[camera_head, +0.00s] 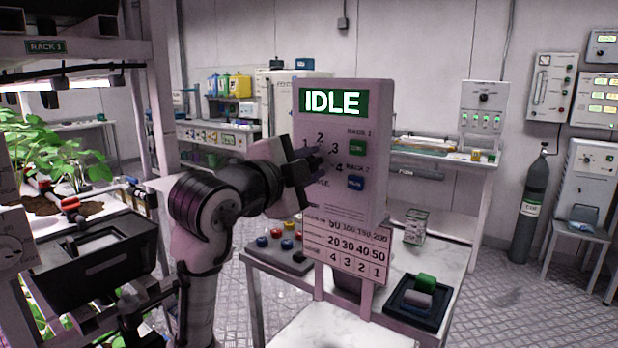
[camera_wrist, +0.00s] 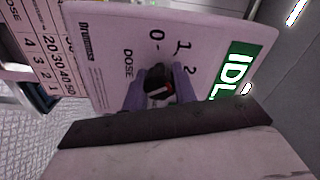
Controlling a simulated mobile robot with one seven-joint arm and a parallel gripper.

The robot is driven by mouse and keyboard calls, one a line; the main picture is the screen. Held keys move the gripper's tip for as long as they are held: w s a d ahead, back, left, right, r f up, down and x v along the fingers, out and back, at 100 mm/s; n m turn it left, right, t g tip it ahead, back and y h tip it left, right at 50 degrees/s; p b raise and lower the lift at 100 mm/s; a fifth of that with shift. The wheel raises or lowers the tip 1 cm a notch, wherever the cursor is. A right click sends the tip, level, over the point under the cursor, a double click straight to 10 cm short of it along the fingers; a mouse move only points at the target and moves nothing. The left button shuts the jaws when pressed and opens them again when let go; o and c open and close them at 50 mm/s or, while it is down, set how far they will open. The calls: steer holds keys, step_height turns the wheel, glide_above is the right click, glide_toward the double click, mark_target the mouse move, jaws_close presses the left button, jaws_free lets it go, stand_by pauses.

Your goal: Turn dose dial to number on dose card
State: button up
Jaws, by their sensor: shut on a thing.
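The dose panel (camera_head: 377,150) stands upright, with a green screen (camera_head: 333,102) reading IDLE. Numbers 1 to 4 are printed around the dial. In the head view my gripper (camera_head: 316,164) covers the dial. I cannot tell which number the dial points to. The dose card (camera_head: 346,252) hangs below the panel, with rows of numbers ending in 4, 3, 2, 1.
Below are a box of coloured buttons (camera_head: 281,262) and a black tray (camera_head: 402,311) holding a green and a grey block. A plant rack (camera_head: 75,125) stands left.

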steer(key=m+b, duration=0.2)
steer(key=m, duration=0.4)
steer(key=shift+f+b, duration=0.1)
steer(key=shift+b, duration=0.25)
stand_by(0.4)
steer(key=o, duration=1)
steer(key=shift+c, duration=0.2)
steer(key=shift+s, duration=0.1)
steer(key=b+v, duration=0.2)
steer(key=v, duration=1.1)
steer(key=shift+s+a, duration=0.25)
steer(key=shift+s, duration=0.05)
